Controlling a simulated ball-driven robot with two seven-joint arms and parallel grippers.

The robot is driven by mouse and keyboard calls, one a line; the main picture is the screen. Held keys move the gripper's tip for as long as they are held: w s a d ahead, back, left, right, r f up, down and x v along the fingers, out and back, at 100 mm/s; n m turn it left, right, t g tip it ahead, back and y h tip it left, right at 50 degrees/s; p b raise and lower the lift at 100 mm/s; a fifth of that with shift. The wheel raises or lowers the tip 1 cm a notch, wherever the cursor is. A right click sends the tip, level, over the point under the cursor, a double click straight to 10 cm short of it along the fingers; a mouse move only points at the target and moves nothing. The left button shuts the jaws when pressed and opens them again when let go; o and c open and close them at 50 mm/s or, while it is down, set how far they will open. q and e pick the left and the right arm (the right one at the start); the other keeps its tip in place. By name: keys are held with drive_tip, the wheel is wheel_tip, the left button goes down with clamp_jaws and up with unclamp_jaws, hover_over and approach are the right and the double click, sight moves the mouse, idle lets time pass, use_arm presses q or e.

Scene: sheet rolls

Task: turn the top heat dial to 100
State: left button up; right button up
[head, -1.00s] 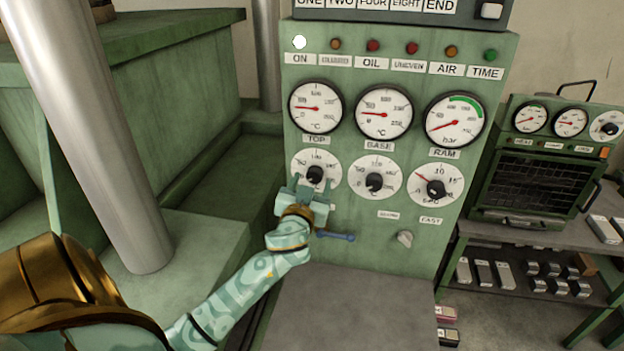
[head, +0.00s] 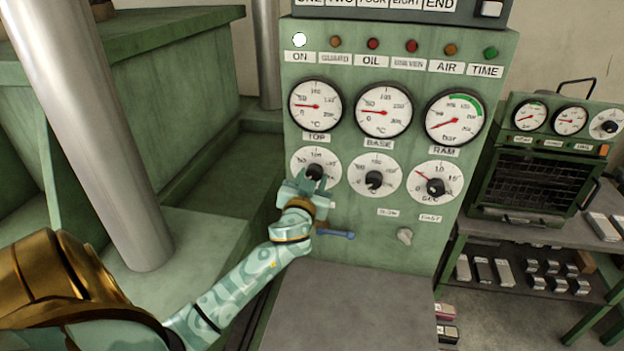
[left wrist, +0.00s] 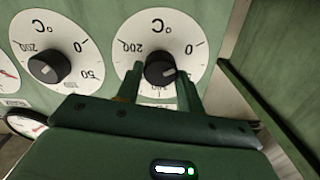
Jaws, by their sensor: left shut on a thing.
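The top heat dial (head: 332,163) is a round white scale with a black knob (head: 314,171), below the TOP label on the green control panel. My left gripper (head: 314,182) reaches it from below and is shut on the knob, with a finger on each side. The left wrist view shows the dial upside down, with the knob (left wrist: 159,73) between my fingertips (left wrist: 160,82). My fingers hide part of the scale, so the exact reading is unclear. My right gripper is out of view.
The BASE dial (head: 388,183) and RAM dial (head: 447,178) sit close to the right. A blue-handled lever (head: 336,234) is just below my gripper. Round gauges are above. A thick steel column (head: 105,140) stands at the left.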

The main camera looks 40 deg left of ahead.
use_arm(q)
drive_tip(key=m+p, duration=0.1)
drive_tip(key=m, duration=0.2)
drive_tip(key=m+p, duration=0.1)
drive_tip(key=m, duration=0.3)
drive_tip(key=m+p, duration=0.2)
drive_tip(key=m, duration=0.4)
drive_tip(key=m+p, duration=0.1)
drive_tip(key=m, duration=0.4)
drive_tip(key=shift+m, duration=0.4)
drive_tip(key=m+p, duration=0.1)
drive_tip(key=m, duration=0.3)
drive_tip(key=shift+f+p, duration=0.15)
drive_tip(key=shift+p, duration=0.25)
drive_tip(key=shift+m, duration=0.3)
drive_tip(key=o, duration=1)
